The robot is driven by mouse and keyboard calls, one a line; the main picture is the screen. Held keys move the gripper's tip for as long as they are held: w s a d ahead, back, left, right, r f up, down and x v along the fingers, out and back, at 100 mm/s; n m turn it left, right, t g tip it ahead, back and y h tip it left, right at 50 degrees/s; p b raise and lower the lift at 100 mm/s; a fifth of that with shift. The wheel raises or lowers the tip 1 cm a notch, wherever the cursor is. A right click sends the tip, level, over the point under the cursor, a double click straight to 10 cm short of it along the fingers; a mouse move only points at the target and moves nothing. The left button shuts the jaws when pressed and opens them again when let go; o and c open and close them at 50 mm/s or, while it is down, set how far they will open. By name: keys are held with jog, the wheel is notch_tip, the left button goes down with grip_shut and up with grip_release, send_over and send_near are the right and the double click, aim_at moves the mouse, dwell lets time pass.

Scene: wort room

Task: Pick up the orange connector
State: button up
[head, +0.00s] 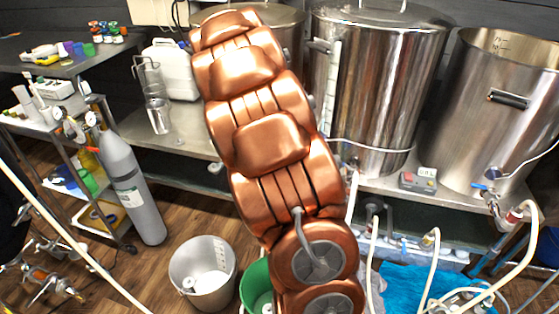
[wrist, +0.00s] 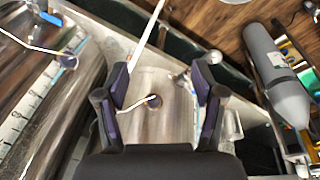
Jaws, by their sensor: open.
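I cannot make out for sure which thing is the orange connector. Small coloured fittings (head: 105,32), some reddish or orange, stand on the dark shelf at the upper left of the head view. A reddish fitting (head: 514,216) also sits on a hose end at the right. In the wrist view my gripper (wrist: 163,82) is open, with nothing between its fingers that it touches. Below it is a steel surface with a small dark round thing (wrist: 154,102) and a pale cord. My copper-coloured arm fills the middle of the head view, and the gripper does not show there.
Steel kettles (head: 378,85) and an open pot (head: 505,100) stand on the bench. Hoses (head: 530,250) loop at the right. A steel cup (head: 159,116) stands on the bench.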

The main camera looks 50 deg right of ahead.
jog(key=shift+w+d+f+m+t+b, duration=0.15)
jog(key=shift+w+d+f+t+b, duration=0.3)
jog(key=shift+w+d+f+b, duration=2.45)
jog(key=shift+w+d+f+m+t+b, duration=0.1)
jog(key=shift+w+d+f+t+b, duration=0.45)
jog(key=shift+d+f, duration=4.55)
jog(key=shift+w+d+f+m+t+b, duration=0.25)
jog(key=shift+w+d+f+b, duration=1.65)
jog(key=shift+d+f, duration=2.1)
jog(key=shift+x, duration=1.1)
jog(key=shift+w+d+f, duration=0.15)
jog(key=shift+w+f, duration=0.05)
jog(key=shift+w, duration=0.2)
jog(key=shift+b+x, duration=0.35)
jog(key=shift+x, duration=0.7)
jog(key=shift+f, duration=0.1)
grip_shut()
